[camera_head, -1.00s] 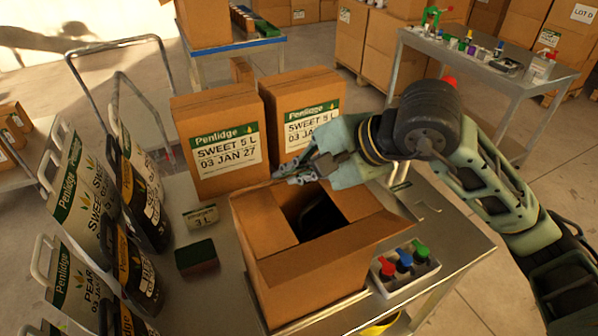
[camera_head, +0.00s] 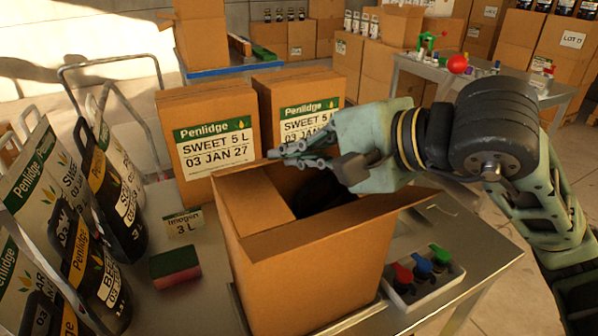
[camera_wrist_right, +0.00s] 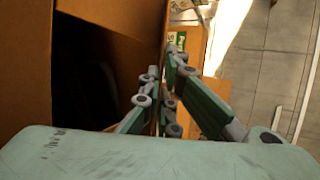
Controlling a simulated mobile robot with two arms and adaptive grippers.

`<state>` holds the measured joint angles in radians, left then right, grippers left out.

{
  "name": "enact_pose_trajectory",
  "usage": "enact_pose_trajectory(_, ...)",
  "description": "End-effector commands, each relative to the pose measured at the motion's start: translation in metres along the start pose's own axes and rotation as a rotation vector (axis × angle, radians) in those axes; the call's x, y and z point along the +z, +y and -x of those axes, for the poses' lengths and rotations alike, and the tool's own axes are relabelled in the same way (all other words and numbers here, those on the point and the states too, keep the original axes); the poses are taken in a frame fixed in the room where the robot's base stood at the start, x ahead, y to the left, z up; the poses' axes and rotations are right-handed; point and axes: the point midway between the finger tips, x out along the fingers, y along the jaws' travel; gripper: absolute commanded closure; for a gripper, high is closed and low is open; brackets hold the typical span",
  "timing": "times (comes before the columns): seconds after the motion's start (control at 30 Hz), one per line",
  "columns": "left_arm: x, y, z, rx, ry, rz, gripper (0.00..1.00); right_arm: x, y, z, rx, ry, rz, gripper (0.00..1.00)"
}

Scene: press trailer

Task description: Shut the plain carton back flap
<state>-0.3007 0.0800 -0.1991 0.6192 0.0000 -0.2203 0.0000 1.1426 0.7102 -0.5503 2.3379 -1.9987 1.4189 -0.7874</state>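The plain carton (camera_head: 318,262) stands open-topped on the metal table, its inside dark. Its left flap (camera_head: 256,205) slopes inward, and the right flap (camera_head: 405,203) sticks outward. The back edge is largely hidden by my right gripper (camera_head: 283,157), so the back flap's angle is unclear. The right gripper reaches leftward over the carton's back rim. In the wrist view its fingers (camera_wrist_right: 160,98) are close together beside a cardboard edge, with the carton's dark opening to their left. I cannot tell whether they grip the cardboard. My left gripper is not in view.
Two labelled cartons (camera_head: 215,140) (camera_head: 300,108) stand close behind. A small sign (camera_head: 183,223) and a green-red sponge (camera_head: 175,264) lie left, near several large jugs (camera_head: 100,230). A white tray of coloured-top bottles (camera_head: 424,277) is at the right. Bare table shows at the right.

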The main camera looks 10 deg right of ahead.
Motion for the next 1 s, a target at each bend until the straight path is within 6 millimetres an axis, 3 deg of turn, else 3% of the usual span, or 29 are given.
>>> enact_pose_trajectory(0.07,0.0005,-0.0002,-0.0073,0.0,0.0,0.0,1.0,-0.0004,0.0027,-0.0005,-0.011,0.001,0.005,1.0)
enact_pose_trajectory(0.4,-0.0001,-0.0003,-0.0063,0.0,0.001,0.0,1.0,0.0002,0.0007,0.0007,-0.015,0.0,0.006,1.0)
enact_pose_trajectory(0.63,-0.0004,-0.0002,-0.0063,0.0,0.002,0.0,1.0,0.0002,0.0009,0.0005,-0.014,0.0,0.006,0.8)
enact_pose_trajectory(1.0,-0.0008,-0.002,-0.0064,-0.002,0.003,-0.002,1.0,-0.0003,0.0007,0.0041,-0.015,0.001,0.006,0.79)
